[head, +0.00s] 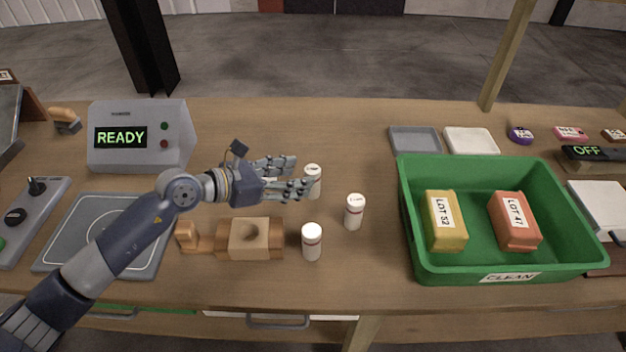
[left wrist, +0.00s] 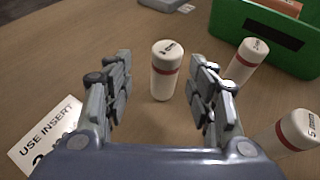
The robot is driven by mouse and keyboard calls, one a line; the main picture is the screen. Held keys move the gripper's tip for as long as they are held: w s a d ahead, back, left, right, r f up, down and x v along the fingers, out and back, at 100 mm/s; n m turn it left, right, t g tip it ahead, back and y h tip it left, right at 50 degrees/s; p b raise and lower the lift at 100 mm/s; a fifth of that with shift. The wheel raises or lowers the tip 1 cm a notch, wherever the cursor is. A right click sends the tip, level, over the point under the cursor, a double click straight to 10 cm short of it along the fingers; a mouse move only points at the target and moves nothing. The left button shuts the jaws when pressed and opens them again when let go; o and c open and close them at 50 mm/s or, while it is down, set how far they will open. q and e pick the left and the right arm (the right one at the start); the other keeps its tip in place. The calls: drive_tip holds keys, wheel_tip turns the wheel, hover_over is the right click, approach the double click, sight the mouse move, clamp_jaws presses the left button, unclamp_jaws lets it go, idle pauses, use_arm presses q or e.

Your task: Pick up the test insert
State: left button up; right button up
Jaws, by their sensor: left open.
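Three white cylindrical inserts with red bands stand upright on the table: a far one (head: 313,183), a middle one (head: 355,212) and a near one (head: 312,243). My left gripper (head: 301,174) is open, with its fingertips at the far insert, partly covering it. In the left wrist view the far insert (left wrist: 165,72) stands between the open fingers (left wrist: 163,75), with table visible on both sides of it. The other two inserts (left wrist: 248,62) (left wrist: 295,132) stand to the right. A card reading "USE INSERT" (left wrist: 48,136) lies at the left; its number is mostly hidden. My right gripper is not in view.
A green bin (head: 408,225) marked CLEAN holds a yellow and an orange block. A wooden block with a socket (head: 270,250) stands left of the near insert. A grey console (head: 170,140) reads READY. The table behind the far insert is clear.

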use_arm(q)
drive_tip(key=shift+w+d, duration=0.15)
drive_tip(key=shift+d, duration=0.1)
drive_tip(key=x, duration=0.1)
drive_tip(key=p+x, duration=0.1)
drive_tip(key=x, duration=0.2)
drive_tip(key=shift+d+f, duration=0.2)
drive_tip(key=shift+d, duration=0.25)
drive_tip(key=shift+a, duration=0.1)
drive_tip(key=shift+c, duration=1.4)
drive_tip(key=c, duration=0.9)
